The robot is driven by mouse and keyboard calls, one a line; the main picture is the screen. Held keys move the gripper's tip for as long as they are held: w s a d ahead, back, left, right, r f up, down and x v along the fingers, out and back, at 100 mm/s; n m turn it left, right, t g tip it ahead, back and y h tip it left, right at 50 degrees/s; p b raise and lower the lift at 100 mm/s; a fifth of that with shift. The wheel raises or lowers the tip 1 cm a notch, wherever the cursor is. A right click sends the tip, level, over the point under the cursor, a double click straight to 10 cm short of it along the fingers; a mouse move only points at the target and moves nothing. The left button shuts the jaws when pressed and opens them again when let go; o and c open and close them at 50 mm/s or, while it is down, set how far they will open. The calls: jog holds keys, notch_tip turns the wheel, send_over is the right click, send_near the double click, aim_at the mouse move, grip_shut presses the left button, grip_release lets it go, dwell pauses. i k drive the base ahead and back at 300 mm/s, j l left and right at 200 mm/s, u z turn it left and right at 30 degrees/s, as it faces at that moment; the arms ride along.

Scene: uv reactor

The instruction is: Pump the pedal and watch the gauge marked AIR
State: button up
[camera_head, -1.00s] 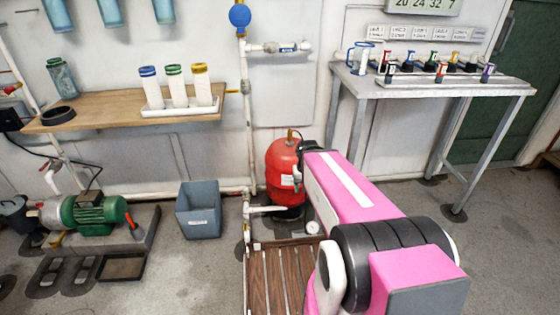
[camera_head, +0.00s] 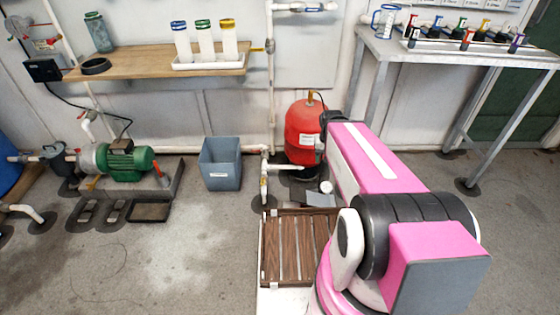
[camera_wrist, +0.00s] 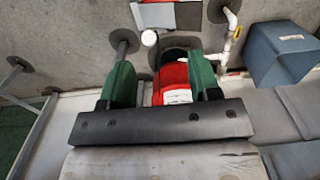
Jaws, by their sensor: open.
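A small white round dial (camera_head: 326,187) sits low beside the foot of the red tank; its marking and needle are too small to read. A flat grey plate (camera_head: 320,199), possibly the pedal, lies just in front of it on the floor. In the wrist view a grey plate with a red strip (camera_wrist: 158,14) and a white round part (camera_wrist: 149,38) show at the top. My gripper (camera_wrist: 162,72) is open and empty, its green fingers apart, with the red tank (camera_wrist: 172,83) visible between them. In the head view my arm hides most of the gripper.
A slatted wooden platform (camera_head: 295,246) lies left of my arm. White pipes (camera_head: 265,170) rise beside the tank. A blue-grey bin (camera_head: 221,165) and a green pump (camera_head: 122,161) stand left. A metal table (camera_head: 455,50) stands right. The floor centre-left is clear.

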aim_at(298, 194)
jog(key=j+u, duration=0.15)
jog(key=j, duration=0.35)
jog(key=j+u, duration=0.1)
jog(key=j, duration=0.45)
jog(key=i+j+u, duration=0.15)
jog(key=j, duration=0.35)
jog(key=j+u, duration=0.1)
jog(key=j, duration=0.4)
jog(key=i+j+u, duration=0.15)
jog(key=j, duration=0.35)
jog(key=i+j+u, duration=0.1)
jog(key=j, duration=0.35)
jog(key=i+j+u, duration=0.15)
jog(key=j, duration=0.35)
jog(key=i+j+u, duration=0.1)
jog(key=i+j, duration=0.15)
jog(key=j, duration=0.2)
jog(key=z, duration=2.75)
